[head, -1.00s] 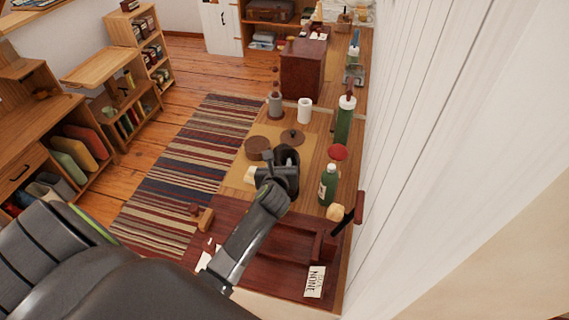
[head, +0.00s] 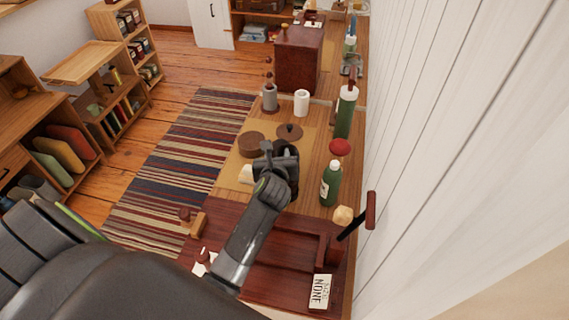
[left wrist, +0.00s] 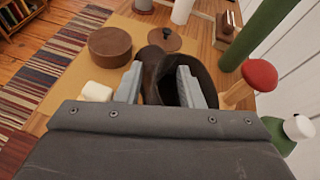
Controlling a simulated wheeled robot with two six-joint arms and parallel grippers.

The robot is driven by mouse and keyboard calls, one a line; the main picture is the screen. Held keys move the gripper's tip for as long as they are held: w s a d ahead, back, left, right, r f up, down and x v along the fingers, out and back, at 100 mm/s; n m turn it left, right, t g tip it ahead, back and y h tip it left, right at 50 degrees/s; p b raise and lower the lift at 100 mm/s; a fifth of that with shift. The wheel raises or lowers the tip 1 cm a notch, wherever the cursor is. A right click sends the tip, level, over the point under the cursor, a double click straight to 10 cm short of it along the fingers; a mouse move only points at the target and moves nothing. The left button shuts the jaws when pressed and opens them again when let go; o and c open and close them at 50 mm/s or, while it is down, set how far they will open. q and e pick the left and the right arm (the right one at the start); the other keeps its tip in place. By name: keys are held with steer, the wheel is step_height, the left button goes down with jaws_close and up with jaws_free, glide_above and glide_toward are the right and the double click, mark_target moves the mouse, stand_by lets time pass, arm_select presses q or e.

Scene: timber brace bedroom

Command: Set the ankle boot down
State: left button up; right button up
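The ankle boot (head: 290,163) is dark and partly hidden behind my left gripper (head: 270,158) in the head view. In the left wrist view it is a dark brown boot (left wrist: 208,77) with its opening facing the camera. The two grey fingers of my left gripper (left wrist: 160,86) stand on either side of a part of the boot's upper and appear to pinch it. The boot is over the tan mat (head: 229,168) on the bench; I cannot tell whether its sole touches. My right gripper is in neither view.
A round brown tin (head: 251,144) and a dark lid (head: 289,131) lie beyond the boot. A green bottle (head: 331,184) and a red-capped mushroom-like piece (head: 340,147) stand to its right. A dark red tray (head: 275,248) lies nearer, and the white wall (head: 450,130) closes the right side.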

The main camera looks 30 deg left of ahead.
arm_select(q)
steer(key=shift+c, duration=1.1)
steer(key=shift+f, duration=0.1)
steer(key=shift+c, duration=1.2)
steer(key=shift+w, duration=0.1)
jaws_close()
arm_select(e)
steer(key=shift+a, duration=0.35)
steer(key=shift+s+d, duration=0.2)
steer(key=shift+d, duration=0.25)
